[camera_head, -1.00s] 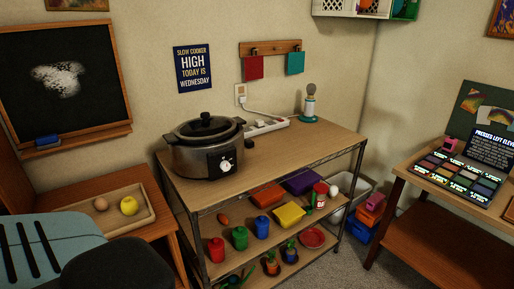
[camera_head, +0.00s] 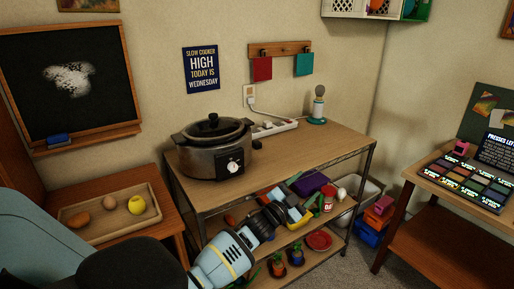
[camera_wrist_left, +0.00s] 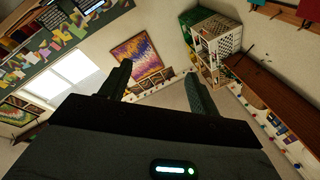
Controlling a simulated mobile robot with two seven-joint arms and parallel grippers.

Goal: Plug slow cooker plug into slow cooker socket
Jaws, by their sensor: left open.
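The slow cooker (camera_head: 207,162), a grey pot with a dark lid and a white dial, stands on the left part of the wooden shelf top. A small black piece (camera_head: 257,144), which looks like its plug, lies just right of the pot. Behind it lies a white power strip (camera_head: 273,127) with socket openings too small to make out. My left gripper (camera_head: 297,204) is in front of the shelf unit, below the top's front edge and apart from the cooker and plug. It is open and empty, and its spread fingers show in the left wrist view (camera_wrist_left: 158,88). My right gripper is out of view.
A lamp-like object (camera_head: 318,108) stands at the back right of the shelf top (camera_head: 315,146). The top's right and front parts are clear. Coloured containers fill the lower shelves.

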